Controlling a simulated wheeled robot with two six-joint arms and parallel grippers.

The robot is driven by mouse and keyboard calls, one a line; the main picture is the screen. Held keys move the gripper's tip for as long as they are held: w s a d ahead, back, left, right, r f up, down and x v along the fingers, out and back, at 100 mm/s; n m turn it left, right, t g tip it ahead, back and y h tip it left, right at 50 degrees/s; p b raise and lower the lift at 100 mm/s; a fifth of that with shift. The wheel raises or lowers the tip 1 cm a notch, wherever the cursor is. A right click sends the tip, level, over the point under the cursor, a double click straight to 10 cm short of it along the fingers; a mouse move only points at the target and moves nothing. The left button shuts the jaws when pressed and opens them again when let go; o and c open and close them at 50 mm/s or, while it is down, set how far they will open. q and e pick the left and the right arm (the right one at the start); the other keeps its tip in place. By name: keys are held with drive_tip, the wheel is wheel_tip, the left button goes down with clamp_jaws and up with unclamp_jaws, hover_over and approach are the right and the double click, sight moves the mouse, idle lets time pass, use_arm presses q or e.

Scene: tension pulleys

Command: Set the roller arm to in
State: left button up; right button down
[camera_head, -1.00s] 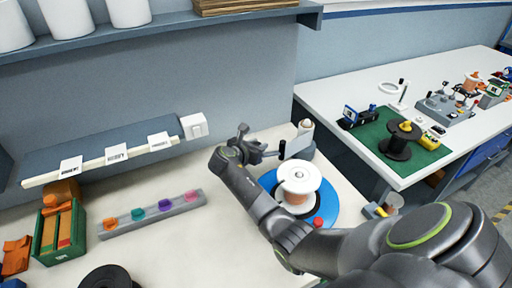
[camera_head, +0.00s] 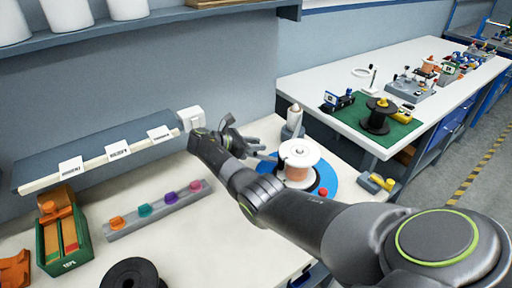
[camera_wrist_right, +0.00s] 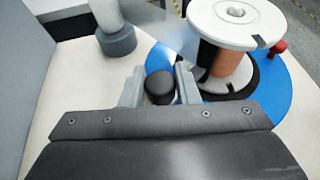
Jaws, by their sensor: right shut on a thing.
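The black round knob (camera_wrist_right: 160,87) sits between the two grey fingers of my right gripper (camera_wrist_right: 158,82) in the right wrist view. It looks like the roller arm's knob, and the gripper is shut on it. In the head view my right gripper (camera_head: 250,143) is between the pale post (camera_head: 294,120) and the spool (camera_head: 298,165), on their left side. The rest of the roller arm is blurred or hidden, so its setting cannot be told. The spool, white-flanged with copper winding, stands on a blue disc (camera_head: 330,187). My left gripper is out of view.
A red button (camera_head: 323,192) is at the disc's edge. A grey rail with coloured knobs (camera_head: 157,208), a green box (camera_head: 62,240) and a black reel (camera_head: 130,274) lie left. A second table with a green mat (camera_head: 352,115) stands right.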

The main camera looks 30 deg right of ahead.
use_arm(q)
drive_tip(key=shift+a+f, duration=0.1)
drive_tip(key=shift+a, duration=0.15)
use_arm(e)
drive_tip(key=shift+s+a+f, duration=0.1)
drive_tip(key=c, duration=1.1)
unclamp_jaws()
use_arm(q)
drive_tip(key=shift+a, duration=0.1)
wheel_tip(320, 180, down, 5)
drive_tip(key=b, duration=0.4)
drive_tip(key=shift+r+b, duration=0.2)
drive_tip(key=shift+b, duration=0.15)
use_arm(e)
drive_tip(key=v, duration=1.7)
drive_tip(key=shift+w+r, duration=0.2)
drive_tip(key=shift+w, duration=0.05)
drive_tip(key=shift+a, duration=0.1)
